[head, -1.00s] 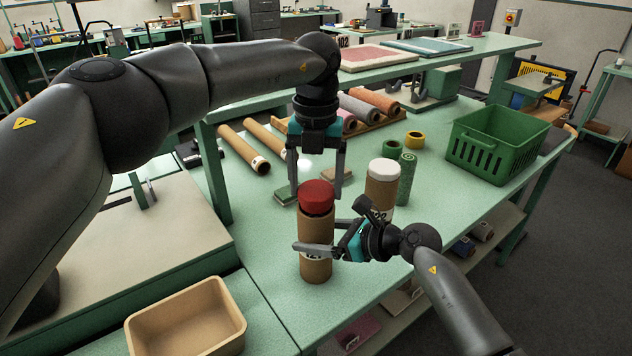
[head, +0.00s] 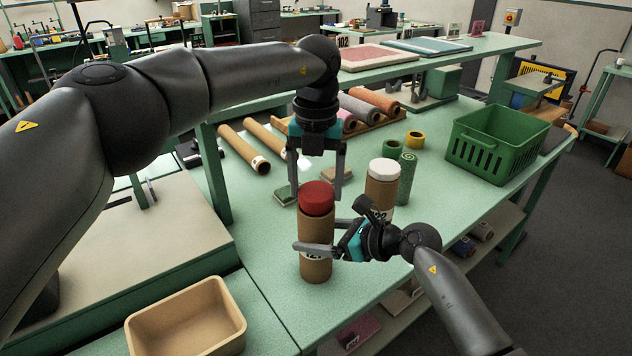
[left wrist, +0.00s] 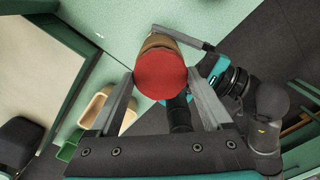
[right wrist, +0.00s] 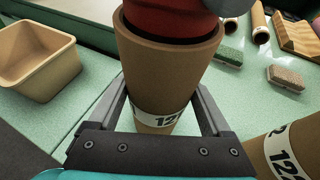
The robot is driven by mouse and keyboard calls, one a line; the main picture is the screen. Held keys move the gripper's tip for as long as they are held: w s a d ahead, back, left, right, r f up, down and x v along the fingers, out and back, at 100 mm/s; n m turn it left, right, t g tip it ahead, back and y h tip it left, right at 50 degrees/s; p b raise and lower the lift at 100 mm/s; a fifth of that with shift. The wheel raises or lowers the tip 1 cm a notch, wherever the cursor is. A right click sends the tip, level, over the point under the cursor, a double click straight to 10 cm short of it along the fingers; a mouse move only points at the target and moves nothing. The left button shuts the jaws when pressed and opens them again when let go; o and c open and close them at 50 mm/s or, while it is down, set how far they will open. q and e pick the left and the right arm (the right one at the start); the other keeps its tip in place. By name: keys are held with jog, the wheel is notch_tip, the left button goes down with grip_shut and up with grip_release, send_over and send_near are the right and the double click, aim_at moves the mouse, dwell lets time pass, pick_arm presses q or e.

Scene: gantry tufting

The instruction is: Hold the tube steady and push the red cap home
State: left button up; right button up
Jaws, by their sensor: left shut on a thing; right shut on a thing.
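The brown tube (head: 315,232) stands upright on the green table, with a white label numbered 12-something in the right wrist view (right wrist: 166,62). The red cap (head: 317,192) sits at its mouth, much of its side still showing above the rim; a dark ring shows between cap and rim in the right wrist view (right wrist: 172,16). My left gripper (head: 317,203) points down from above and is shut on the red cap; its fingers flank the cap in the left wrist view (left wrist: 160,75). My right gripper (head: 318,246) is shut around the tube's lower-middle part from the right.
A second tube (head: 380,190) with a white cap (head: 382,169) stands close behind on the right, beside a green roll (head: 406,180). A tan bin (head: 185,318) lies at front left. A green crate (head: 500,143) is at back right.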

pick_arm(q)
jog(key=shift+f, duration=0.6)
jog(key=o, duration=1.3)
jog(key=shift+o, duration=0.2)
jog(key=shift+r, duration=1.7)
grip_shut()
